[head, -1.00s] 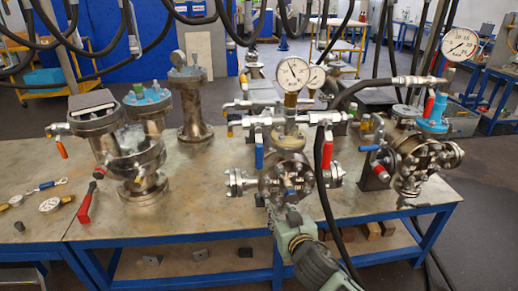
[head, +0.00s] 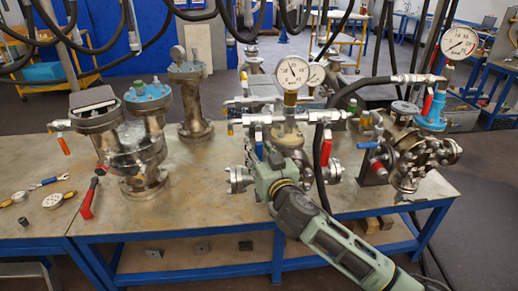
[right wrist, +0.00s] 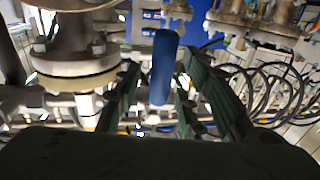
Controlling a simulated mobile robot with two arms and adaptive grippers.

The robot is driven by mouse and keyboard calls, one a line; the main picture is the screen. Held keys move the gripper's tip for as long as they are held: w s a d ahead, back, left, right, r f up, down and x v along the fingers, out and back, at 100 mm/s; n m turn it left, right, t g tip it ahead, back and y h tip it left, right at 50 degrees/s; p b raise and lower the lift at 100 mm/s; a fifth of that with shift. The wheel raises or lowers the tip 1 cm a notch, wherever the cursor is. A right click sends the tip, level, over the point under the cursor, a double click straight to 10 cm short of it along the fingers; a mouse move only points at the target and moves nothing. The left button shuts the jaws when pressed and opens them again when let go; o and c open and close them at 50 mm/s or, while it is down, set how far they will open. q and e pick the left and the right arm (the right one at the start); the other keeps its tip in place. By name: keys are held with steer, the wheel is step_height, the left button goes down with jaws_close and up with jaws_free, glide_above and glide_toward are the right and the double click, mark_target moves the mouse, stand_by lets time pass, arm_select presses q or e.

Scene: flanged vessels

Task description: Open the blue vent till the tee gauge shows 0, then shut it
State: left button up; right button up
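The blue vent lever (head: 259,143) hangs down from the valve on the left of the tee, below a white dial gauge (head: 292,73). The gauge's needle points up and slightly left; its numbers are too small to read. My right gripper (head: 261,160) is at the lever from below and in front, covering much of the flanged vessel. In the right wrist view the blue lever (right wrist: 163,68) stands between the two dark green fingers (right wrist: 157,95), which are apart with a gap showing. Contact with the lever cannot be told. My left gripper is not in view.
A red lever (head: 326,147) hangs right of the tee, with a black hose close by. Another flanged vessel (head: 412,160) with a gauge (head: 459,42) stands at the right. The table front (head: 190,215) is clear.

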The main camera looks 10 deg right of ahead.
steer(key=shift+w, duration=0.2)
jaws_close()
stand_by(0.3)
